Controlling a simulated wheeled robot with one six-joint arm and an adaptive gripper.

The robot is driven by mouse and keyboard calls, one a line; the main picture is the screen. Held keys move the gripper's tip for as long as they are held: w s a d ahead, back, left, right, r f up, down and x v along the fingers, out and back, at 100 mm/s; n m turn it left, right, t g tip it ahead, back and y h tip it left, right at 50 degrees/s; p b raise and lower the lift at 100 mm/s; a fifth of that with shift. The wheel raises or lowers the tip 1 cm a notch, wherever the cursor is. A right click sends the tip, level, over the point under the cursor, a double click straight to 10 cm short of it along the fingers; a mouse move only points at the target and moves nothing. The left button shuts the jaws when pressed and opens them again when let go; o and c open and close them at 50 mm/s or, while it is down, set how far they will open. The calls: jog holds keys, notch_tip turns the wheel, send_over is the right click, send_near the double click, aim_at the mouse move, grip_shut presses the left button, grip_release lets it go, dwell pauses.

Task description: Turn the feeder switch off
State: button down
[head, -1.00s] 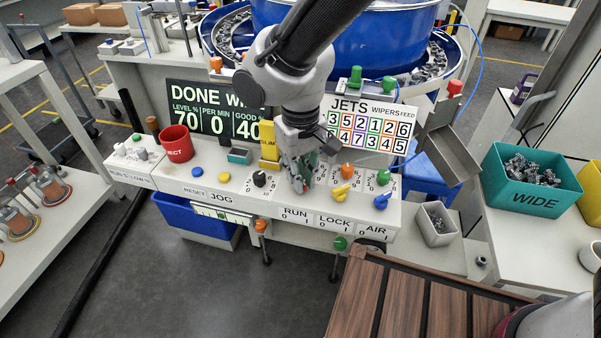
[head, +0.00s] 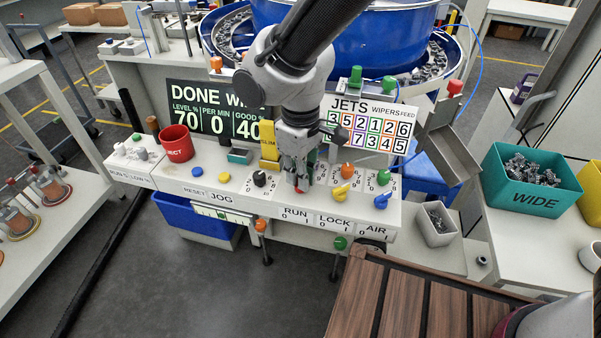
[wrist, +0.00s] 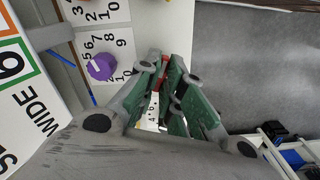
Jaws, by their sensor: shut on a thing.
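My gripper (head: 298,180) points down at the control panel (head: 225,198), above the RUN label (head: 295,213). Its fingers are shut on a small red switch (head: 298,190), which shows at the fingertips. In the wrist view, my gripper's green-padded fingers (wrist: 162,78) close around the same red switch (wrist: 164,60), whose lower part they hide. I cannot read the switch's position. I take it as the feeder switch from its place over RUN. A purple knob (wrist: 101,67) on a numbered dial stands beside the fingers in the wrist view.
Black (head: 260,178), orange (head: 347,170), yellow (head: 341,193), green (head: 383,177) and blue (head: 382,201) knobs stand close around on the panel. A red cup (head: 177,145) stands at its left. A brown slatted surface (head: 400,305) lies in front at right.

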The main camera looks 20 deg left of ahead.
jog(key=n, duration=0.6)
jog(key=shift+n, duration=0.3)
jog(key=n, duration=0.6)
jog(key=shift+n, duration=0.3)
jog(key=c, duration=1.6)
grip_release()
jog(key=shift+o, duration=0.2)
notch_tip(320, 180, up, 12)
